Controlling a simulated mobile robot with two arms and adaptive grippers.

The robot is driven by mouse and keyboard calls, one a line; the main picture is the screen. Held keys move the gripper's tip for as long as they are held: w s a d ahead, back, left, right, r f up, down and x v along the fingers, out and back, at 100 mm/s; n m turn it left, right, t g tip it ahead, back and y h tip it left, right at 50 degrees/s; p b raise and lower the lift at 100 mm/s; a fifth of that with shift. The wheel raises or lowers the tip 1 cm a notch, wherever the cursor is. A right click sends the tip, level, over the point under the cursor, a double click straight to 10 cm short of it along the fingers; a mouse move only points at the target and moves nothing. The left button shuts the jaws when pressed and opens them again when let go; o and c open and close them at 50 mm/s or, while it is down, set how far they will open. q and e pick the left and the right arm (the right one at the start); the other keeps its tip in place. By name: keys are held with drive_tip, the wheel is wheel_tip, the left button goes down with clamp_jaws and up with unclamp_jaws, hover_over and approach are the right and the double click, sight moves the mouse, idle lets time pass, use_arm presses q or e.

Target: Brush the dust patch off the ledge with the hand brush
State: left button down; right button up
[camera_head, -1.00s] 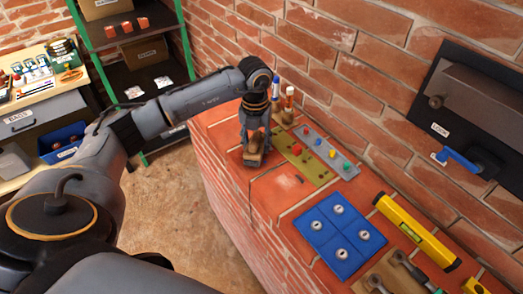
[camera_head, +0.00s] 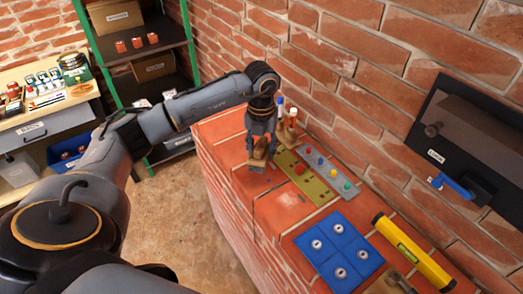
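The brick ledge (camera_head: 236,150) runs along the wall from the middle of the view to the lower right. My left gripper (camera_head: 262,138) reaches over its far end and is shut on the hand brush (camera_head: 257,164), which has a wooden body and dark bristles underneath. The brush is low at the ledge top; I cannot tell if the bristles touch it. A faint pale dust patch (camera_head: 290,199) lies on the bricks in front of the brush, apart from it. My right gripper is out of view.
A green-yellow plate (camera_head: 310,180) and grey strip (camera_head: 335,172) with coloured knobs lie beside the brush. Marker-like bottles (camera_head: 286,118) stand behind it. A blue panel (camera_head: 338,252) and yellow level (camera_head: 412,250) are nearer. A black box (camera_head: 470,135) hangs on the wall.

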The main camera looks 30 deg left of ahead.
sight(262, 141)
use_arm(q)
drive_tip(key=shift+r, duration=0.1)
drive_tip(key=shift+r+p, duration=1)
drive_tip(key=shift+r, duration=0.5)
drive_tip(key=shift+f, duration=0.1)
